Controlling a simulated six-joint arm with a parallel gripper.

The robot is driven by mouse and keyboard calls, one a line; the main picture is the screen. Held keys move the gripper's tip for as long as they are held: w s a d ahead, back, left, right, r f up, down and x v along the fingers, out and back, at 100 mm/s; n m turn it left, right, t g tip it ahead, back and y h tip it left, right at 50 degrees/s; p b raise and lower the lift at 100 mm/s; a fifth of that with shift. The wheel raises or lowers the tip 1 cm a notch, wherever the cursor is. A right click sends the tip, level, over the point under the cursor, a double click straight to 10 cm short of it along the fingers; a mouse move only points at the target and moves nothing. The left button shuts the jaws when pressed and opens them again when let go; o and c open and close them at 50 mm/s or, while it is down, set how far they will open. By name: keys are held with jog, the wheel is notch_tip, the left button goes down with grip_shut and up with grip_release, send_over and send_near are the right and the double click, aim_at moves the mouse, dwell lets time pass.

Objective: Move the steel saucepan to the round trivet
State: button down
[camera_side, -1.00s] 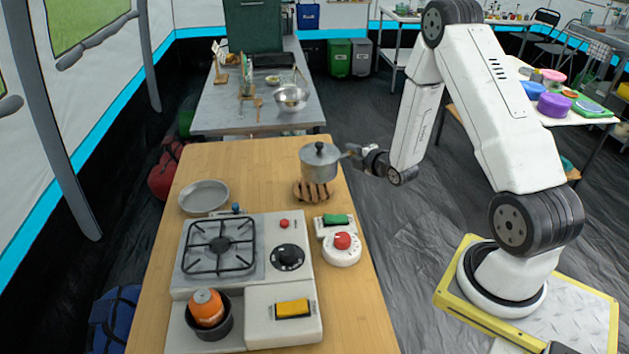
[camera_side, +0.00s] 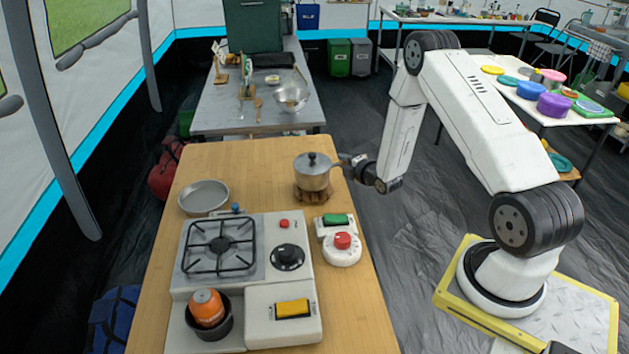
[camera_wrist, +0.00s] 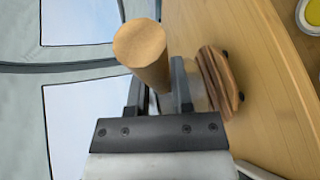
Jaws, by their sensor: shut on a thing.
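The steel saucepan (camera_side: 313,175), with a dark-knobbed lid on, is over the round wooden trivet (camera_side: 312,194) on the wooden table. Its base looks at or just above the trivet; I cannot tell whether they touch. My gripper (camera_side: 352,162) comes from the right and is shut on the saucepan's handle. In the wrist view the tan round end of the handle (camera_wrist: 141,48) stands between the fingers of my gripper (camera_wrist: 158,92). The brown trivet (camera_wrist: 222,80) shows beside them there. Most of the saucepan body is hidden in that view.
A camp stove (camera_side: 220,246) stands in front, with an orange canister (camera_side: 207,306) in a dark pot at its corner. A shallow grey pan (camera_side: 203,197) lies to the left. A red-knobbed timer (camera_side: 342,247) and a green-topped box (camera_side: 335,221) sit just nearer than the trivet.

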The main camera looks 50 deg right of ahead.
jog(key=shift+f, duration=1)
jog(key=c, duration=0.5)
grip_release()
jog(key=shift+f, duration=0.2)
jog(key=shift+r, duration=0.2)
jog(key=v, duration=1.2)
